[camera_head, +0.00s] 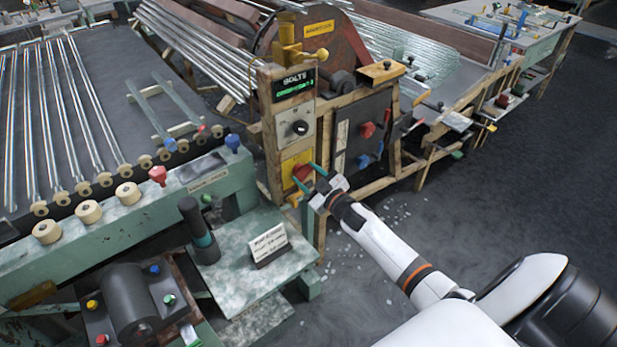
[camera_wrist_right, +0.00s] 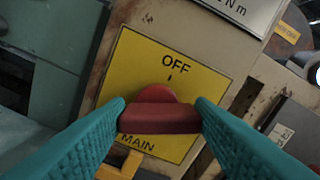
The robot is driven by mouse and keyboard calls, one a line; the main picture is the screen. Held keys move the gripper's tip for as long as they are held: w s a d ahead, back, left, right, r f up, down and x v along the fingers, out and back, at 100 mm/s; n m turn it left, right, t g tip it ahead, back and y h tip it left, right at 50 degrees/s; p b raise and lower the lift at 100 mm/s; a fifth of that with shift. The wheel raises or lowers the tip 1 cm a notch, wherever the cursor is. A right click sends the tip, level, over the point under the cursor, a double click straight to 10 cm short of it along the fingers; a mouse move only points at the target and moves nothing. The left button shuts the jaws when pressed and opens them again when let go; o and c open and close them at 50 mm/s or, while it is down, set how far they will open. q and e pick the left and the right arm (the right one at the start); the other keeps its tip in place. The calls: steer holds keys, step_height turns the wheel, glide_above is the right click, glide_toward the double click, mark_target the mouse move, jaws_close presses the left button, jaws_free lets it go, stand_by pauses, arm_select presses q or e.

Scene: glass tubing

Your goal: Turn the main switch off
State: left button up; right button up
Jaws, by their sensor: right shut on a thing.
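The main switch is a red knob (camera_wrist_right: 160,112) on a yellow plate (camera_wrist_right: 190,75) marked OFF at the top and MAIN at the bottom. In the right wrist view the teal fingers of my right gripper (camera_wrist_right: 161,118) are closed on the two ends of the red handle, which lies crosswise to the plate's OFF mark. In the head view the red knob (camera_head: 301,172) sits low on the control post, partly behind my right gripper (camera_head: 308,181). My left gripper is not in view.
Above the switch are a black dial (camera_head: 300,127) and a lit display (camera_head: 293,85). A dark panel (camera_head: 366,140) with red and blue knobs stands to the right. A green bench (camera_head: 250,255) with a small sign is at the left. The floor at right is open.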

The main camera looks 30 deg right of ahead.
steer(key=n+b, duration=0.1)
steer(key=n, duration=0.5)
steer(key=shift+a+f+n+b, duration=0.1)
steer(key=shift+a+n+b, duration=0.05)
steer(key=shift+n+b, duration=0.2)
steer(key=n+b, duration=0.2)
steer(key=n, duration=0.4)
steer(key=shift+a, duration=0.1)
steer(key=shift+n, duration=0.35)
steer(key=o, duration=1)
steer(key=s, duration=0.8)
steer(key=s+d+b, duration=0.1)
steer(key=s, duration=0.3)
